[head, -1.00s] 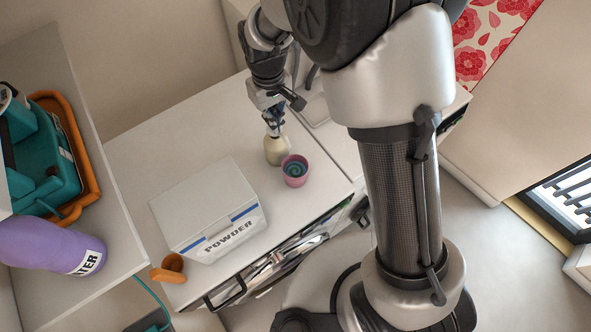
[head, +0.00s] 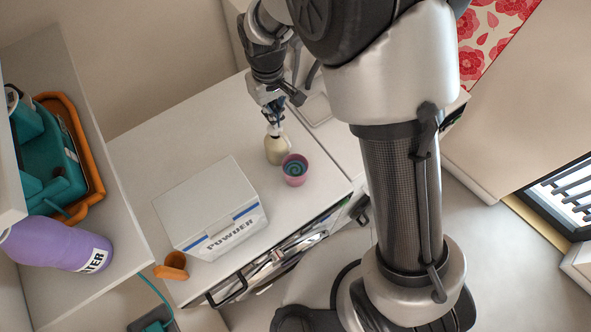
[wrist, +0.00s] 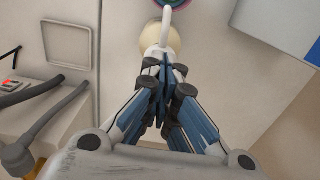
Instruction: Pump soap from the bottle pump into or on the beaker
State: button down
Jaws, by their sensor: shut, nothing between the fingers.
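The soap bottle (head: 276,150) is cream-coloured with a white pump top and stands on the white counter. My gripper (head: 272,118) is shut and empty, pointing down right at the pump top. In the wrist view the closed fingertips (wrist: 163,68) overlap the pump head, and the white spout (wrist: 167,22) points away toward the beaker. Whether the fingers press on the pump cannot be told. The beaker (head: 295,170) is a pink cup with a teal swirled inside, upright beside the bottle. Its rim shows at the top of the wrist view (wrist: 172,5).
A white powder box (head: 208,208) and an orange scoop (head: 173,266) are on the counter to the left. A sink (head: 316,108) lies right of my gripper. A shelf at far left holds a purple bottle (head: 55,243) and an orange tray (head: 84,150).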

jog(key=shift+f, duration=0.15)
jog(key=shift+f+b, duration=1.1)
jog(key=shift+f, duration=0.4)
jog(key=shift+r, duration=0.1)
jog(key=shift+r+p, duration=1.25)
jog(key=shift+r, duration=0.3)
jog(key=shift+f, duration=0.15)
jog(key=shift+f+b, duration=1.05)
jog(key=shift+f, duration=0.4)
jog(key=shift+r, duration=0.1)
jog(key=shift+r+p, duration=1.25)
jog(key=shift+r, duration=0.3)
